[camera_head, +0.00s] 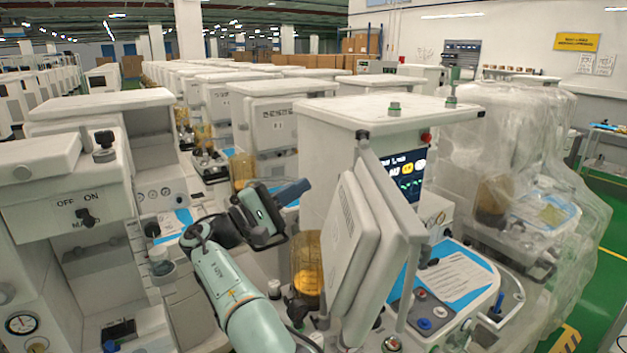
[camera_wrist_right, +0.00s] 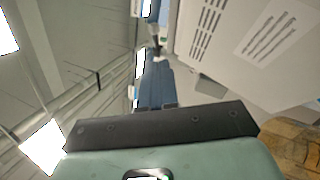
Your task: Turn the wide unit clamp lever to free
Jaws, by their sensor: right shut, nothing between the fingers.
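My right gripper (camera_head: 293,190) is in the middle of the head view, its blue fingers shut and empty, pointing right and slightly up. The shut fingers also show in the right wrist view (camera_wrist_right: 155,84), beside a white casing. A white anaesthesia unit (camera_head: 330,108) with a lit screen stands just right of the gripper; I cannot tell if it is the wide unit. I cannot pick out a clamp lever marked free with certainty. A black switch (camera_head: 86,217) marked OFF and ON is on the left unit. My left gripper is not in view.
White flat panels (camera_head: 352,240) stand upright right of my forearm. An amber canister (camera_head: 307,270) stands between them and my arm. A plastic-wrapped unit (camera_head: 470,150) is at the right. More carts fill the back. Green floor (camera_head: 606,262) is clear at the far right.

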